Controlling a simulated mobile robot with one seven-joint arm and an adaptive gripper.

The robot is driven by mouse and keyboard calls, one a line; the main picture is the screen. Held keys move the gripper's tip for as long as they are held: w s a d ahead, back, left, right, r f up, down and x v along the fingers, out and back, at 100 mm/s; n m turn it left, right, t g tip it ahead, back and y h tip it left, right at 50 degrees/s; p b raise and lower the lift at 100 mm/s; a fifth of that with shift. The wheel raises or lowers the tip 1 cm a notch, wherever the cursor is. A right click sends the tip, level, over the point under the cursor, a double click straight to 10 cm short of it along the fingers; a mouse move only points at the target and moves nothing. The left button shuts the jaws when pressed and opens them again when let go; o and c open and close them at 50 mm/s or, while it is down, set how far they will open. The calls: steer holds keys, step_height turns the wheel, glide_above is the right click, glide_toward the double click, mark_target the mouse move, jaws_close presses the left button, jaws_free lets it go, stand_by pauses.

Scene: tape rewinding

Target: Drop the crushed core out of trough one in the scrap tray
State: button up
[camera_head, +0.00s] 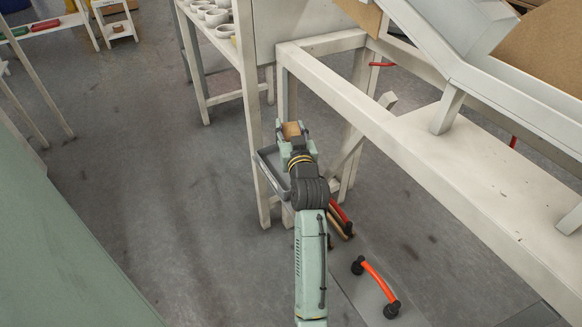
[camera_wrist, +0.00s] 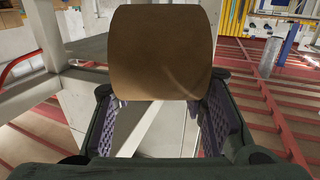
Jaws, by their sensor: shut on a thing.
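The crushed core (camera_wrist: 161,52) is a brown cardboard piece and fills the upper middle of the wrist view. My gripper (camera_wrist: 158,98) is shut on it, with a purple finger pad on each side. In the head view the core (camera_head: 291,129) shows as a small brown patch between the fingers of my gripper (camera_head: 293,131). A grey tray (camera_head: 264,163), which looks like the scrap tray, is partly hidden behind my gripper and wrist. I cannot tell whether the core is above the tray or beyond it. I cannot tell which part is trough one.
A pale frame bench (camera_head: 400,135) with a sloped grey chute (camera_head: 455,30) stands at the right. A shelf with white cups (camera_head: 215,15) is at the back. An orange-red handle (camera_head: 377,283) lies low near my arm. The floor at left is open.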

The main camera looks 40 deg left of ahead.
step_height(320, 180, down, 5)
steer(key=b, duration=0.3)
steer(key=shift+b, duration=0.3)
steer(key=o, duration=1.2)
steer(key=shift+o, duration=0.2)
step_height(320, 180, up, 10)
